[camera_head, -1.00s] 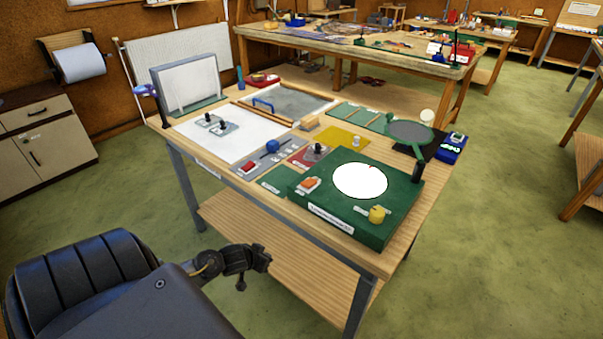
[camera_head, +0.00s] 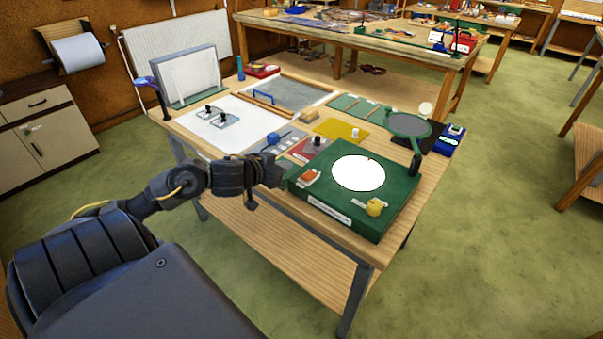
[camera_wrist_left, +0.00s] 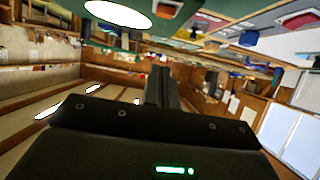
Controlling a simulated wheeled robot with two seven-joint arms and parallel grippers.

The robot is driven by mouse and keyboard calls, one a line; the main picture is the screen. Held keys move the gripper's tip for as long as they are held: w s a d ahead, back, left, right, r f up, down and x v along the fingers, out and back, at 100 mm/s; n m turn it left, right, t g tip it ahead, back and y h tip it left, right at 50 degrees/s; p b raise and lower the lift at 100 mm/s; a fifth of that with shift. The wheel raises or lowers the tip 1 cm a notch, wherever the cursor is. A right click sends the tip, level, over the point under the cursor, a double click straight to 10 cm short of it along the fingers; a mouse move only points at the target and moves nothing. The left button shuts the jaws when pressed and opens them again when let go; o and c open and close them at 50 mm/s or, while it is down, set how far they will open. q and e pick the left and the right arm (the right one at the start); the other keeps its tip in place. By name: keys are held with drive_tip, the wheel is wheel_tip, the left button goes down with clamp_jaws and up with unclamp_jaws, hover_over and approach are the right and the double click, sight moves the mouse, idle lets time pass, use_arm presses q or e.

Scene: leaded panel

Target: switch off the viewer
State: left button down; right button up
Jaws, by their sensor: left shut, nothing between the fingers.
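The viewer is a green box (camera_head: 335,222) at the front right of the near table. Its round window (camera_head: 358,173) glows white. An orange-red rocker switch (camera_head: 309,176) sits at its left corner and a yellow knob (camera_head: 374,207) at its front right. My left gripper (camera_head: 279,176) is shut and empty, just left of the box near the switch; I cannot tell whether it touches the box. In the left wrist view the shut fingers (camera_wrist_left: 162,88) point away from the camera, and the lit window (camera_wrist_left: 118,14) shows at the top.
A magnifier on a green stand (camera_head: 408,125) rises behind the viewer. A white sheet with glass pieces (camera_head: 238,130) lies at the table's left. A small panel with a blue knob (camera_head: 272,138) lies behind my gripper.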

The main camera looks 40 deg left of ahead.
use_arm(q)
hover_over(302, 182)
drive_tip(key=f, duration=0.4)
drive_tip(key=shift+w, duration=0.3)
wheel_tip(302, 182, down, 2)
drive_tip(key=shift+s+f, duration=0.1)
drive_tip(key=shift+f, duration=0.1)
drive_tip(key=shift+s+f+p, duration=0.2)
drive_tip(key=shift+f+p, duration=0.1)
drive_tip(key=shift+f, duration=0.5)
